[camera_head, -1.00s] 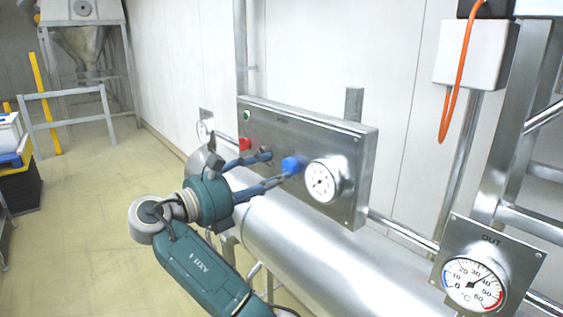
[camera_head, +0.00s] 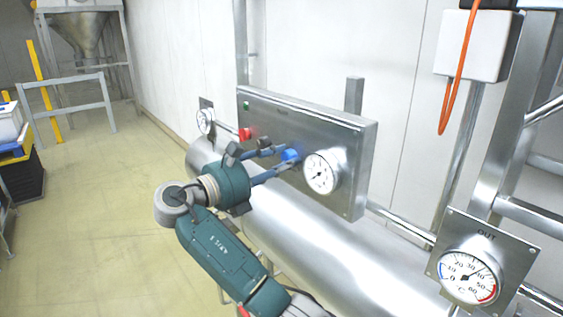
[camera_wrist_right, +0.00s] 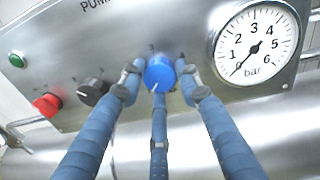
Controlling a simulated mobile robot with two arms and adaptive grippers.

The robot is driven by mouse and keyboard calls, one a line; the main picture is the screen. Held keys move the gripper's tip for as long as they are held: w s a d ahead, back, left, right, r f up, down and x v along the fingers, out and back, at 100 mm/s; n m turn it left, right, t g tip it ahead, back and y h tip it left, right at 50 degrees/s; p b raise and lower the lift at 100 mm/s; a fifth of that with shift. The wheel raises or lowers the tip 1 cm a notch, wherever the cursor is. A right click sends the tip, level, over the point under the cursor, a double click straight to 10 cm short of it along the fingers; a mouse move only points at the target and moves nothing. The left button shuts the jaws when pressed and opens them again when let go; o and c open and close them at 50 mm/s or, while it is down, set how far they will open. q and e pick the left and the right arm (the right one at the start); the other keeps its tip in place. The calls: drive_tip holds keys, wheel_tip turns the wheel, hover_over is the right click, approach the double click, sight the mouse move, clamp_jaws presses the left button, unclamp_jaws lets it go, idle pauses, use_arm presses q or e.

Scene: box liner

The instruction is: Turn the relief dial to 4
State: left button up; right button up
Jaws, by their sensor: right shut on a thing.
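The blue dial (camera_head: 291,155) sits on the face of a steel control panel (camera_head: 262,112), left of a round gauge. In the right wrist view the blue dial (camera_wrist_right: 160,73) has a white mark near its lower edge, pointing down and slightly left. Its scale is too small to read. My right gripper (camera_head: 279,157) is shut on the blue dial. In the right wrist view its blue fingers (camera_wrist_right: 159,80) surround the dial from left, right and below. My left gripper is not in view.
Close to the dial are a black knob (camera_wrist_right: 93,91), a red button (camera_wrist_right: 47,104) and a green button (camera_wrist_right: 17,59). The bar gauge (camera_wrist_right: 257,46) has its needle near the low end. A steel pipe (camera_head: 320,235) runs below the panel.

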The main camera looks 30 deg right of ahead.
drive_tip(key=shift+f, duration=0.1)
drive_tip(key=m+g+b, duration=0.1)
drive_tip(key=m+b, duration=0.9)
drive_tip(key=m, duration=0.5)
drive_tip(key=m+g+b, duration=0.1)
drive_tip(key=m+b, duration=1)
drive_tip(key=m, duration=0.5)
drive_tip(key=shift+w+f+h, duration=0.1)
drive_tip(key=shift+w+h, duration=0.05)
drive_tip(key=shift+h, duration=0.15)
drive_tip(key=m, duration=0.5)
drive_tip(key=shift+m+b, duration=0.4)
drive_tip(key=m, duration=0.4)
drive_tip(key=shift+r+m, duration=0.2)
drive_tip(key=shift+m, duration=0.1)
